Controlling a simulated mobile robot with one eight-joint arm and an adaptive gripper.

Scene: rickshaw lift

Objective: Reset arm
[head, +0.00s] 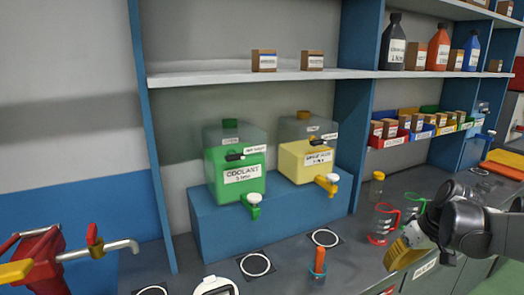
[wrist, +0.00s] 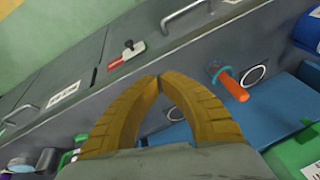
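My gripper (head: 398,262) is at the lower right of the head view, in front of the workbench edge, on a grey arm. In the wrist view its two yellow fingers (wrist: 160,80) meet at the tips, with nothing visible between them. The fingers appear apart from the bench and its objects.
A coolant tank (head: 240,180) and a yellow tank (head: 305,162) stand on a blue riser (head: 270,225). An orange cylinder in a blue ring (head: 319,262) stands on the bench; it also shows in the wrist view (wrist: 235,88). Red-handled beakers (head: 383,224) stand near my arm.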

